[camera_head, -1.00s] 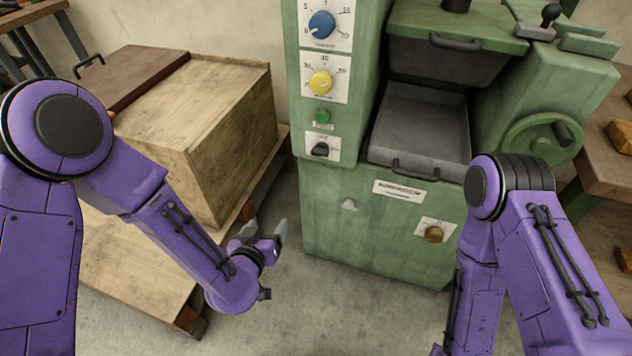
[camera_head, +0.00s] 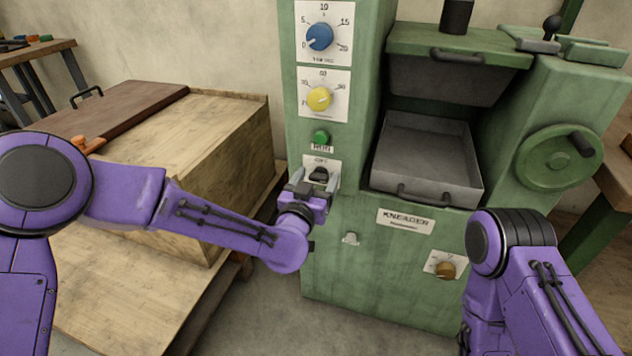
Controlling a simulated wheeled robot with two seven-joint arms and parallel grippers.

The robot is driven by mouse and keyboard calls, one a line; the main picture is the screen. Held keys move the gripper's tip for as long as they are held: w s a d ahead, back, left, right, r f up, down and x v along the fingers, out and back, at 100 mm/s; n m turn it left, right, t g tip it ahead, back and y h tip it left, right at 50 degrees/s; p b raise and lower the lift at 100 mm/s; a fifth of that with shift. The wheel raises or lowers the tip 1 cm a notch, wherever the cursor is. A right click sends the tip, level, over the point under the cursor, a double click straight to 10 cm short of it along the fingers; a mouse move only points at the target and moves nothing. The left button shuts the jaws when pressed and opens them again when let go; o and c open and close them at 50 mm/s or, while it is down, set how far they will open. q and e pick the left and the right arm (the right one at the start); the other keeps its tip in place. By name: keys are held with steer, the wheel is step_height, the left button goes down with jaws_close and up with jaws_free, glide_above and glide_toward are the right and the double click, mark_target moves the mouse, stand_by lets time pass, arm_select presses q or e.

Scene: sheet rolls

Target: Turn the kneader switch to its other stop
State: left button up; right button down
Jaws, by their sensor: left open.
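The green kneader (camera_head: 370,265) stands in the middle with a "KNEADER" label on its front. Its black switch (camera_head: 319,174) sits on a white plate low on the left panel, under the green button (camera_head: 321,137). "OFF" seems to be printed above the switch. My left gripper (camera_head: 318,178) is open at the plate, with its fingers to the left and right of the switch. Whether they touch it I cannot tell. The lower part of the plate is hidden behind the gripper. My right arm shows at the lower right, but its gripper is out of view.
Above are a blue dial (camera_head: 320,37) and a yellow dial (camera_head: 319,98). A brown knob (camera_head: 445,270) is low on the front. A grey tray (camera_head: 425,158) and a green handwheel (camera_head: 556,158) are to the right. A wooden crate (camera_head: 205,140) stands left.

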arm_select(q)
steer(key=c, duration=1.1)
steer(key=shift+o, duration=0.2)
